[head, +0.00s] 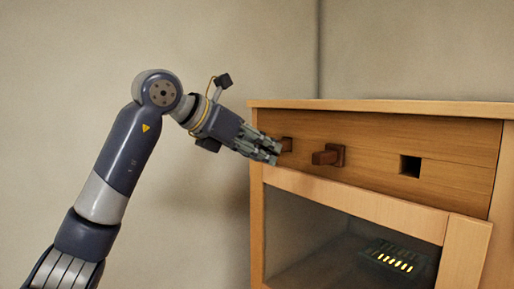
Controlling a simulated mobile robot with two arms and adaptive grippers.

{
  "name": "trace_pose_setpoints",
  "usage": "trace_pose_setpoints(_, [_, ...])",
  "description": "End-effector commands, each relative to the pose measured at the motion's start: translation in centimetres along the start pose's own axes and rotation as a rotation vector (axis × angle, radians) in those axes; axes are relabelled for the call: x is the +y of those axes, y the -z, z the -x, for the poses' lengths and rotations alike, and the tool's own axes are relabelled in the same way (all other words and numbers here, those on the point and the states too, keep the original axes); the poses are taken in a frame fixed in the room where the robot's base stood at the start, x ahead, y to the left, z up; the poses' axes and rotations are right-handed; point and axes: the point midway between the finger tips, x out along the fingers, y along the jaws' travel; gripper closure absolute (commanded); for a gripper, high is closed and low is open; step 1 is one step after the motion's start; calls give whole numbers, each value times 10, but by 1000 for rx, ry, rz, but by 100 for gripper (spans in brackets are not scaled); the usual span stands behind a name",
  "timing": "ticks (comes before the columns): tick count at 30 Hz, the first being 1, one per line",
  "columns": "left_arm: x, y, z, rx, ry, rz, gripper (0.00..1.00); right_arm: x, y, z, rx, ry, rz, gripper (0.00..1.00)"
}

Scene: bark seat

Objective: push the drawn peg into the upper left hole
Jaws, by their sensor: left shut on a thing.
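A wooden cabinet (400,202) has a brown upper front panel (455,150). My left gripper (272,150) is shut on a dark brown peg (287,144) at the left end of this panel. The fingers hide most of that peg, and how deep it sits in the panel cannot be told. The hole at that spot is hidden too. A second brown peg (328,156) sticks out of the panel to the right of the gripper. Further right is an empty square hole (410,166). My right gripper is not in view.
Below the panel is a dark glass-like front (330,235) with a lit slotted piece (392,258) behind it. The cabinet top (390,106) overhangs slightly. A plain wall (60,110) is behind. The space left of the cabinet is clear except for my arm.

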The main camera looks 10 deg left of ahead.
Motion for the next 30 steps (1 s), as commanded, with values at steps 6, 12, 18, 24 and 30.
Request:
trace_pose_setpoints(6, [0, -4, -5, -1, 0, 1, 96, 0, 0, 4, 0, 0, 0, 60])
trace_pose_setpoints(12, [0, -6, -9, 0, 0, 0, 96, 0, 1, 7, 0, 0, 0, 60])
trace_pose_setpoints(18, [0, -8, -13, -1, 0, 0, 96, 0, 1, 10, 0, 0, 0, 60])
trace_pose_setpoints(24, [0, -11, -18, -1, 0, 0, 96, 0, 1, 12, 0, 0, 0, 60])
trace_pose_setpoints(30, [0, -13, -22, -1, 0, 0, 96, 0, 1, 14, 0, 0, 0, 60])
